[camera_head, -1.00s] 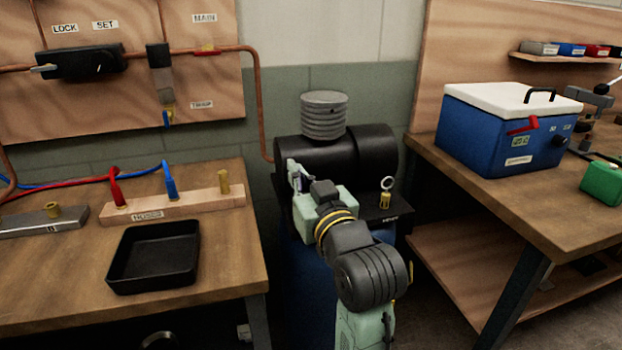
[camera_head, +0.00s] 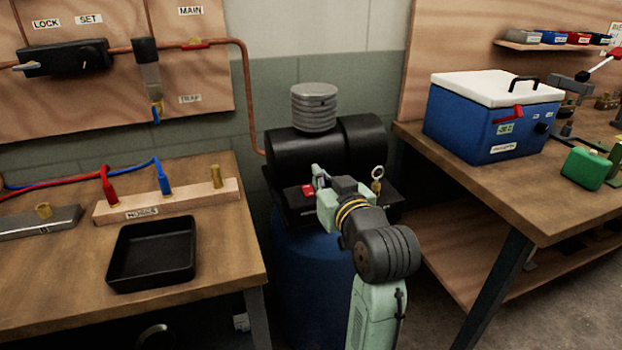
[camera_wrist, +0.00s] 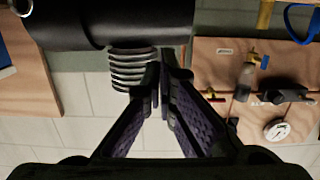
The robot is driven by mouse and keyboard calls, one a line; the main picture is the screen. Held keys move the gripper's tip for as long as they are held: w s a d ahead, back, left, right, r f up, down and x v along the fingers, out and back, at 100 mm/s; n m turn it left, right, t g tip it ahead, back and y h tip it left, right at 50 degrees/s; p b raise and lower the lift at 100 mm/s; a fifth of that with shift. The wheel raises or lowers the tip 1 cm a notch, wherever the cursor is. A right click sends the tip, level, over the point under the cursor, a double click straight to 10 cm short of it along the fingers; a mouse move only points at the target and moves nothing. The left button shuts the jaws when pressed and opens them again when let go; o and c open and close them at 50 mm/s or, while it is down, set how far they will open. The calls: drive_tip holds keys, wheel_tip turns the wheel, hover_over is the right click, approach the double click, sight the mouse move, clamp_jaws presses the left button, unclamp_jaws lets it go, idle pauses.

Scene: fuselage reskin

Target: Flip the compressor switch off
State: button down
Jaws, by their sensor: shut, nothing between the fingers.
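The compressor (camera_head: 305,152) stands between the two benches, with a black cylindrical body, a grey ribbed head (camera_head: 314,108) on top and a blue tank (camera_head: 305,265) below. A red rocker switch (camera_head: 307,190) shows on the black box under the cylinder. My gripper (camera_head: 318,174) is just right of the red switch and in front of the compressor. Whether it touches the box cannot be told. In the wrist view my gripper (camera_wrist: 161,82) is shut and empty, its tips in front of the ribbed head (camera_wrist: 132,68); the switch is not visible there.
A brass ring-topped valve (camera_head: 377,178) stands right of my arm on the compressor. The left bench (camera_head: 225,260) holds a black tray (camera_head: 152,253) and a hose block. The right bench (camera_head: 520,205) carries a blue cooler (camera_head: 490,120). A copper pipe (camera_head: 250,100) runs down to the compressor.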

drive_tip(key=p, duration=0.2)
hover_over(311, 194)
drive_tip(key=shift+s+f, duration=0.25)
drive_tip(key=f, duration=0.3)
drive_tip(key=shift+w+f, duration=0.15)
drive_tip(key=shift+w, duration=0.1)
drive_tip(key=shift+f, duration=0.45)
